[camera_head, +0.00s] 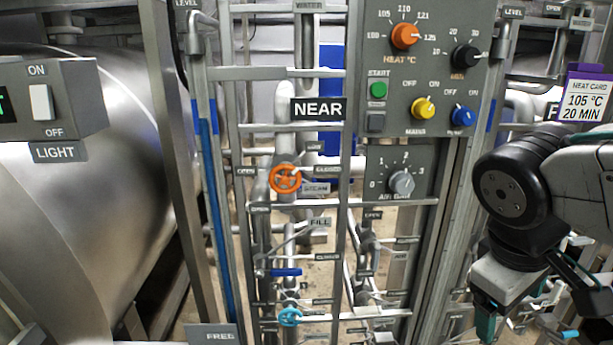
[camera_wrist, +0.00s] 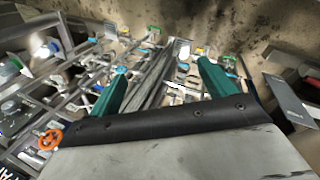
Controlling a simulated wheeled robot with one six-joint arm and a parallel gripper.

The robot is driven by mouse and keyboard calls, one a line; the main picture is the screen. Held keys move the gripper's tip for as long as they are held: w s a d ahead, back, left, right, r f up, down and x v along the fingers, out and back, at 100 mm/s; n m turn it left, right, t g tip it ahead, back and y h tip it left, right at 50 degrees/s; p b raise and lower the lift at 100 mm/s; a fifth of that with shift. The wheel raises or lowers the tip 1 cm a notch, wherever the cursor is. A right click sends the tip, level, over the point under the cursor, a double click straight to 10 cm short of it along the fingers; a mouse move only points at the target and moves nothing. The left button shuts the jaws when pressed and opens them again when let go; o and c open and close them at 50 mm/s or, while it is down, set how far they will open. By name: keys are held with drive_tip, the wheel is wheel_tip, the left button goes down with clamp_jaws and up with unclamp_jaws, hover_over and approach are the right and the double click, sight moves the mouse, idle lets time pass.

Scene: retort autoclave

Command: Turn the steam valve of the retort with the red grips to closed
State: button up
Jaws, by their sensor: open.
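An orange handwheel (camera_head: 286,179) sits on the pipework under the NEAR sign (camera_head: 318,109), with a STEAM label (camera_head: 316,188) beside it. An OPEN label (camera_head: 245,171) is to its left and a CLOSED label (camera_head: 327,169) to its right. I cannot tell its setting. An orange wheel (camera_wrist: 50,138) also shows at lower left in the wrist view. No red grips can be made out, so I cannot tell which retort has them. My gripper (camera_head: 528,328) is at lower right, apart from the wheel. Its teal fingers are open and empty in the wrist view (camera_wrist: 162,72).
A control panel (camera_head: 428,60) with knobs is above right of the wheel. Below the wheel are a blue lever (camera_head: 286,272) and a cyan wheel (camera_head: 289,316). Metal uprights and crossbars frame the pipes. A large steel vessel (camera_head: 110,150) fills the left.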

sight(285, 180)
drive_tip(key=w+a+r+n+t+h, duration=0.2)
drive_tip(key=w+n+t+h, duration=0.15)
drive_tip(key=w+n, duration=0.4)
drive_tip(key=w+a+r+n+t+h, duration=0.2)
drive_tip(key=w+n+t+h, duration=0.15)
drive_tip(key=w+n, duration=0.45)
drive_tip(key=w+a+n+t+y, duration=0.3)
drive_tip(key=a+n, duration=0.3)
drive_tip(key=a, duration=0.2)
drive_tip(key=w+a+r+n+t+y, duration=0.1)
drive_tip(key=w+a+n+t+y, duration=0.3)
drive_tip(key=a, duration=0.5)
drive_tip(key=w+a+n+t+y, duration=0.2)
drive_tip(key=a+n+t+y, duration=0.1)
drive_tip(key=a+n, duration=0.45)
drive_tip(key=shift+m, duration=0.6)
drive_tip(key=w, duration=0.7)
drive_tip(key=shift+a+r, duration=0.2)
drive_tip(key=shift+a, duration=0.1)
drive_tip(key=c, duration=1)
